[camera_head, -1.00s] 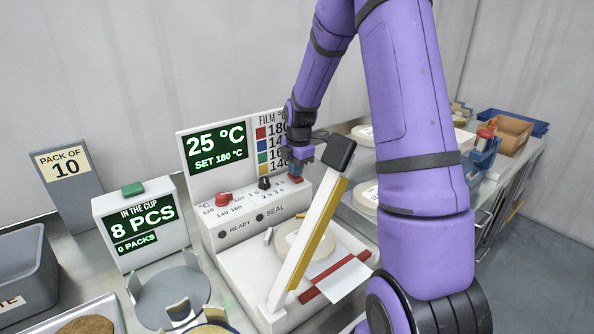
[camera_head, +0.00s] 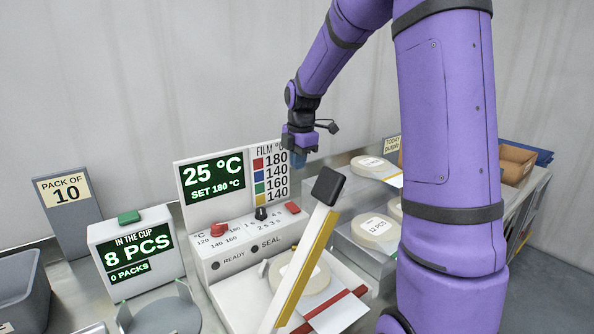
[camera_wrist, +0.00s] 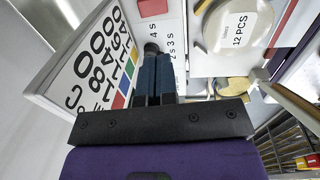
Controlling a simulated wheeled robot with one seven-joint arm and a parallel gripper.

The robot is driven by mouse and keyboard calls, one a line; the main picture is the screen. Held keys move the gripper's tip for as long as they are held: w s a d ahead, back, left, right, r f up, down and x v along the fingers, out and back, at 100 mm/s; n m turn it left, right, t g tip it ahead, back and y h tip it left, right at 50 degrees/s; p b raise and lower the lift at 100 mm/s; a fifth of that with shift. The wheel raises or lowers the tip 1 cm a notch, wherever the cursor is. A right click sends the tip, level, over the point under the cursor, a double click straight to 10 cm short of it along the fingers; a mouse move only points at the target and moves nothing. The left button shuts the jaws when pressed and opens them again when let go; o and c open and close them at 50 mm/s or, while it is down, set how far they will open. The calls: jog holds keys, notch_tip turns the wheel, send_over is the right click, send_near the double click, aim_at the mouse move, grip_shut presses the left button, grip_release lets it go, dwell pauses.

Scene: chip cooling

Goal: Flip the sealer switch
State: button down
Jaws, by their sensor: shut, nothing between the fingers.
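The sealer (camera_head: 235,300) is a white machine with a display (camera_head: 213,179) reading 25 °C, SET 180 °C. A small red switch (camera_head: 293,207) sits at the right end of its control panel. It also shows at the top of the wrist view (camera_wrist: 152,7). A red knob (camera_head: 220,229) and a black knob (camera_head: 261,213) sit further left. The READY lamp (camera_head: 215,265) and SEAL lamp (camera_head: 255,254) look dark. My gripper (camera_head: 299,163) is shut and empty, above the switch and apart from it, in front of the film temperature chart (camera_head: 271,175). Its closed fingers (camera_wrist: 155,75) show in the wrist view.
The sealer's raised arm (camera_head: 309,250) with a black handle (camera_head: 328,186) stands just right of the panel. A counter (camera_head: 131,243) reading 8 PCS and a PACK OF 10 sign (camera_head: 67,190) stand left. Labelled round packs (camera_head: 374,227) lie right.

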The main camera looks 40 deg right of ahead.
aim_at(290, 204)
dwell(0.4)
jog(key=shift+w+d+r+t, duration=0.15)
jog(key=shift+w+t, duration=0.25)
jog(key=shift+w, duration=0.25)
jog(key=f, duration=0.4)
jog(key=w+f, duration=0.1)
jog(key=f, duration=0.4)
jog(key=w+f, duration=0.1)
jog(key=f, duration=0.3)
jog(key=shift+w+f, duration=0.2)
jog(key=shift+f, duration=0.2)
jog(key=shift+f, duration=0.1)
